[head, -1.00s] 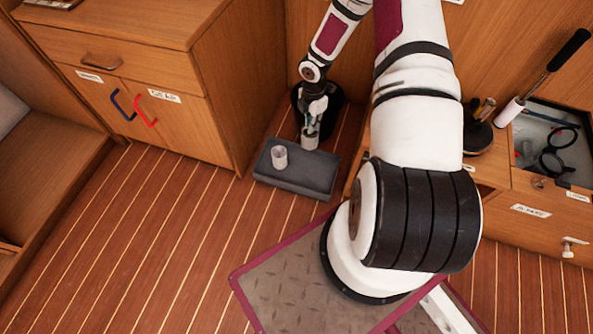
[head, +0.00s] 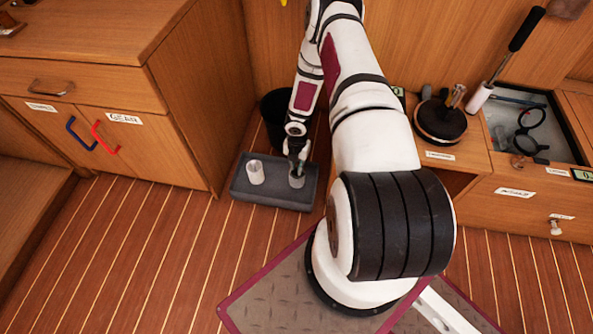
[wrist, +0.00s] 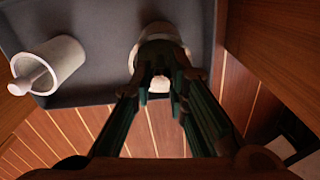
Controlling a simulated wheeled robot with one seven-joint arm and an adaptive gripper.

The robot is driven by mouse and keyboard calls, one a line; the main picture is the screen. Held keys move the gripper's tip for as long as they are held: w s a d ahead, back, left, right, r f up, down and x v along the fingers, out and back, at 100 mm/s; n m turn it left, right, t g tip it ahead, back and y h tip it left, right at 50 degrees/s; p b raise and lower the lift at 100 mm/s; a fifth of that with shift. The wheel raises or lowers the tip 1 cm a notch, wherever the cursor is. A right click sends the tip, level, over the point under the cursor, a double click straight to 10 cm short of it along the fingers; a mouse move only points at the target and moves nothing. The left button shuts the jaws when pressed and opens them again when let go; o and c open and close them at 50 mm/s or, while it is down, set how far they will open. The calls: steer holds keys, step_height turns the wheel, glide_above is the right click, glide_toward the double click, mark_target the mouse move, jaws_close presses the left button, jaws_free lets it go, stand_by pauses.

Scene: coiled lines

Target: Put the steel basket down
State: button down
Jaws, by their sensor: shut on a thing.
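The steel basket (head: 297,181), a small pale cup-like cylinder, is at the right part of the dark grey tray (head: 240,191) on the floor. My gripper (head: 298,169) points down at it and is shut on it. In the wrist view the basket (wrist: 142,52) shows between and behind the fingers, which hide much of it. Whether its bottom touches the tray floor, I cannot tell. A second pale cup (head: 255,172) stands apart at the tray's left; in the wrist view this cup (wrist: 62,60) has a rounded stub at its near end.
A wooden cabinet (head: 190,100) stands left of the tray. A dark round bin (head: 272,112) is close behind it. A counter (head: 440,157) with a black round object and an open compartment is at right. Open plank floor (head: 130,250) lies in front.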

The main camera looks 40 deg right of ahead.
steer(key=shift+f, duration=1)
steer(key=shift+b, duration=0.3)
steer(key=shift+f, duration=0.15)
steer(key=c, duration=1.6)
jaws_free()
steer(key=shift+o, duration=0.2)
